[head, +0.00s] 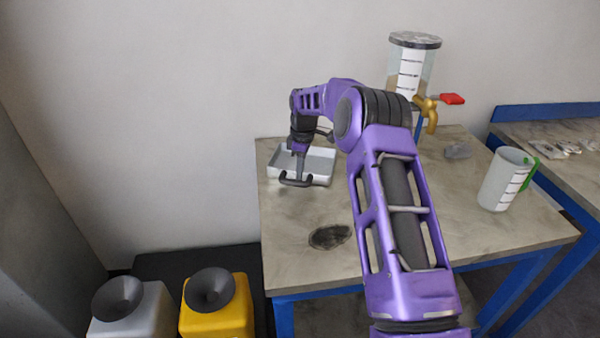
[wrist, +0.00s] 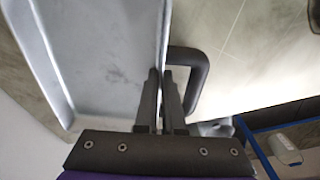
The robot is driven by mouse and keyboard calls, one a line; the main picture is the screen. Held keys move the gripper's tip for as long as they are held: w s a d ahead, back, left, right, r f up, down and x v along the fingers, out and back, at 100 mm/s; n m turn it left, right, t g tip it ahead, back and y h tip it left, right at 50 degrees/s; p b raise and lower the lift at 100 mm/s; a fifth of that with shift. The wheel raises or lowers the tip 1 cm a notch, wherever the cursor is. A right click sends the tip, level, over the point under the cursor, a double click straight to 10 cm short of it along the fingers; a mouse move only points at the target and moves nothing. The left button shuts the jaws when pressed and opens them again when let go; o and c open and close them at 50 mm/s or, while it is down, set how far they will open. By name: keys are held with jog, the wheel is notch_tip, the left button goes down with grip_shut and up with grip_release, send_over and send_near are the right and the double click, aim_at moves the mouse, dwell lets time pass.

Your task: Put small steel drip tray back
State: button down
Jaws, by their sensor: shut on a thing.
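The small steel drip tray (head: 318,162) is a shallow pale metal tray at the back left of the table, with a dark bar handle on its near side. My gripper (head: 298,172) is over the tray's near side, pointing down. In the wrist view the tray (wrist: 110,60) fills the left, and my gripper (wrist: 164,80) is shut with the tray's rim between its fingers, beside the dark handle (wrist: 195,75). I cannot tell whether the tray rests on the table or is just above it. My arm hides part of the table.
A clear vessel (head: 410,62) with a brass tap (head: 428,110) and red lever stands at the back of the table (head: 300,255). A measuring jug (head: 505,180) stands right. A dark stain (head: 330,236) lies in front. Yellow (head: 222,318) and grey containers with funnels stand lower left.

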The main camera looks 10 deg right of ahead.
jog(key=shift+f, duration=0.15)
jog(key=c, duration=1)
grip_release()
jog(key=r, duration=1.2)
jog(key=shift+s+d+r+p, duration=0.15)
jog(key=shift+d+r+p, duration=0.05)
jog(key=shift+d+p, duration=0.15)
jog(key=shift+a, duration=0.1)
